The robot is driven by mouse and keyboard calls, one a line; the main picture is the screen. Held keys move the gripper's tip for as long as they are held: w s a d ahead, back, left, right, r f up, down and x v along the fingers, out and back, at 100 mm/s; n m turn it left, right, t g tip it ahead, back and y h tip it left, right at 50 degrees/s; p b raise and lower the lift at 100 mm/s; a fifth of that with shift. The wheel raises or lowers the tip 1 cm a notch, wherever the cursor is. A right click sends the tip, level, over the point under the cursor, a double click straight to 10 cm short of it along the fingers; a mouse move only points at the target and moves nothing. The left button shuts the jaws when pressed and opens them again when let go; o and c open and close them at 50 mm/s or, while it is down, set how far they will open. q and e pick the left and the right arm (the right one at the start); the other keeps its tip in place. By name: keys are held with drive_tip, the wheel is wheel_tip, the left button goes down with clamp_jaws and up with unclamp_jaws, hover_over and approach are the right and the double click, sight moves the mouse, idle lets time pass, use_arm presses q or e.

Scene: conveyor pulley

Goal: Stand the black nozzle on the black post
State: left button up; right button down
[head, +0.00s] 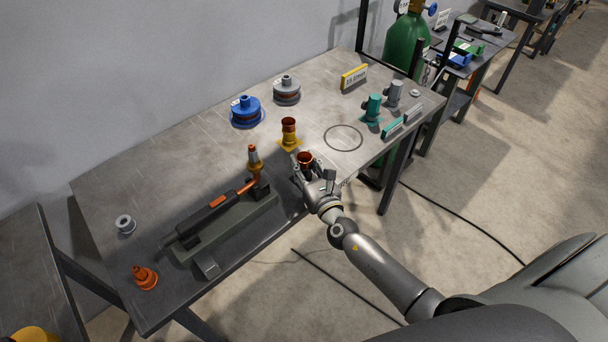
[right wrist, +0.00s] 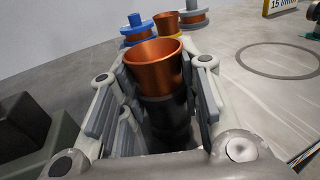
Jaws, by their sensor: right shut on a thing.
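My right gripper (head: 304,172) is at the table's front edge, its fingers on either side of a copper-rimmed cup with a dark lower body, which I take as the black nozzle (head: 305,158). In the right wrist view the black nozzle (right wrist: 155,65) stands roughly upright between the fingers of the right gripper (right wrist: 160,110), which are shut on it. Its copper mouth faces up and its black body runs down into shadow. I cannot make out the black post; whether it is under the nozzle is hidden by the gripper. My left gripper is not in view.
Behind the gripper a yellow nozzle with copper top (head: 289,130) stands on a yellow base. A torch on a grey block (head: 225,225) lies to the left. Blue (head: 246,112) and grey (head: 287,90) spools stand farther back. A ring marking (head: 343,126) at right encloses bare table.

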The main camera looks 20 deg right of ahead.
drive_tip(key=shift+f, duration=0.15)
drive_tip(key=c, duration=0.9)
unclamp_jaws()
drive_tip(key=shift+c, duration=0.2)
drive_tip(key=o, duration=0.4)
drive_tip(key=shift+o, duration=0.2)
drive_tip(key=o, duration=0.3)
drive_tip(key=shift+o, duration=1)
